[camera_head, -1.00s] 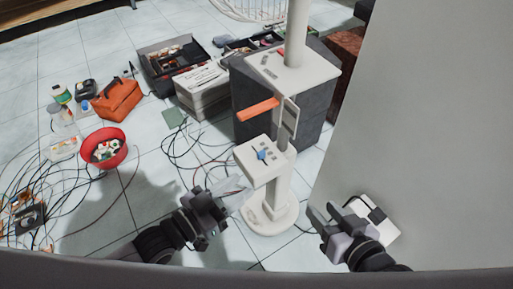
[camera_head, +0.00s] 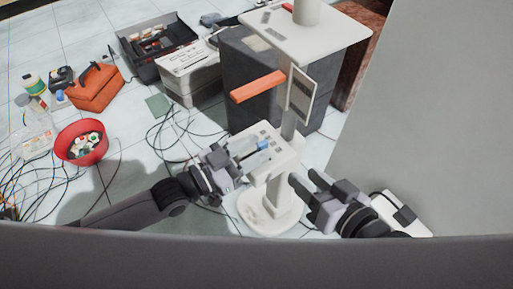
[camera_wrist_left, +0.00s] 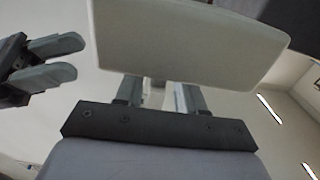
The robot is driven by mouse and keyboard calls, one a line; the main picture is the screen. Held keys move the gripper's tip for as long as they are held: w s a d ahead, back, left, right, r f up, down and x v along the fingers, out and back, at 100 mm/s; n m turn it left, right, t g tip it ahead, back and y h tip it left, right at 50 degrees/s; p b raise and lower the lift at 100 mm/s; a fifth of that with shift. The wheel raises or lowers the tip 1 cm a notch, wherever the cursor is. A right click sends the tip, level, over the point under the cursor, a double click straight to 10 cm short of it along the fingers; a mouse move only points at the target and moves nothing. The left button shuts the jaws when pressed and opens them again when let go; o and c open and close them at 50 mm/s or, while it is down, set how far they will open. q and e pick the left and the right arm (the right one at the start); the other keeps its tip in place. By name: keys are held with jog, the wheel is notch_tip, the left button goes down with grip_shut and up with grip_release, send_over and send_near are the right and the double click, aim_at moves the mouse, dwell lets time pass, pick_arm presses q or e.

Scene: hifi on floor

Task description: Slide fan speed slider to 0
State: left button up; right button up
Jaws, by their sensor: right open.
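My left gripper (camera_head: 236,158) is at the box's left side, close to the knob. In the left wrist view, the pale box (camera_wrist_left: 190,40) hides the left fingertips, and the visible finger parts stand apart. I cannot tell whether they touch the box. My right gripper (camera_head: 307,181) is open and empty, right of and below the box. It also shows in the left wrist view (camera_wrist_left: 68,58).
An orange bar (camera_head: 258,86) and a white top plate (camera_head: 310,35) are above the box. A dark grey cabinet (camera_head: 245,75) stands behind. The round white base (camera_head: 270,215) is below. Cables, a red bowl (camera_head: 80,143) and an orange bag (camera_head: 97,88) lie left.

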pick_arm(q)
jog(key=shift+w+d, duration=0.35)
jog(key=shift+d, duration=0.15)
jog(key=shift+c, duration=0.3)
grip_shut()
jog(key=shift+w+r, duration=0.1)
dwell(0.8)
